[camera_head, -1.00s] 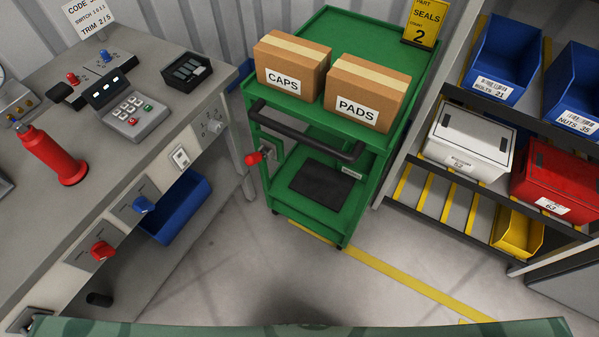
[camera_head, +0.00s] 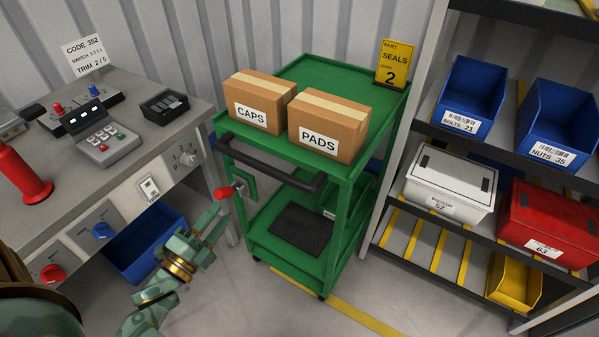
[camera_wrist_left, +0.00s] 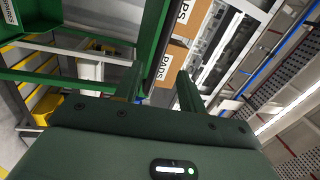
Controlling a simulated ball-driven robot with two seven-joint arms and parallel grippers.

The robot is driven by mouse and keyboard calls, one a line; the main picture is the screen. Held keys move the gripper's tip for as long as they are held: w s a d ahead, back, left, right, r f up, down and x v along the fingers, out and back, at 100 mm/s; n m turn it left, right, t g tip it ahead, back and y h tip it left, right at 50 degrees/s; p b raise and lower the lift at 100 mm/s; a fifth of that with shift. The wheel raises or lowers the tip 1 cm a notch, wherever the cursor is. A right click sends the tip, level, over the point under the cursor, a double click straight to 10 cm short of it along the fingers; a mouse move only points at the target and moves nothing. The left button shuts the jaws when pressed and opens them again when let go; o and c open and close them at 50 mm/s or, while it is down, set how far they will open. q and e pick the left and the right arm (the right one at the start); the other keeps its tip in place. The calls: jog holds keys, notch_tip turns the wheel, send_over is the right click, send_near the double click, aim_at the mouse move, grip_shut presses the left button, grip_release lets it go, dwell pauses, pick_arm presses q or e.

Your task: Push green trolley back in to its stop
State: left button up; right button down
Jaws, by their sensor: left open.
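The green trolley (camera_head: 306,69) stands between the workbench and the shelf rack, with a black push handle (camera_head: 270,160) across its near side. Two cartons, CAPS (camera_head: 253,112) and PADS (camera_head: 322,135), sit on its top. A red knob (camera_head: 222,193) is on its left side and a dark mat (camera_head: 299,229) lies on its lower deck. My left gripper (camera_head: 217,222) is open and empty, in front of the trolley's left side, below the red knob. My right gripper is not in view.
The rack on the right holds blue bins, a white box (camera_head: 449,187) and a red box (camera_head: 548,228). Yellow floor line (camera_head: 365,317) runs past the trolley.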

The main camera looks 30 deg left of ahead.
aim_at(260, 166)
pick_arm(q)
jog(key=shift+m, duration=0.6)
jog(key=w+r, duration=0.1)
jog(key=w, duration=0.4)
jog(key=w+d+r+b, duration=0.1)
jog(key=w, duration=0.4)
jog(key=w+r, duration=0.1)
jog(key=w, duration=0.5)
jog(key=shift+d+r, duration=0.25)
jog(key=shift+d, duration=0.05)
jog(key=shift+s, duration=0.1)
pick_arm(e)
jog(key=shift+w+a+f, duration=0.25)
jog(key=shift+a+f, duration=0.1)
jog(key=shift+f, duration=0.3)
pick_arm(q)
jog(key=shift+c, duration=0.3)
grip_shut()
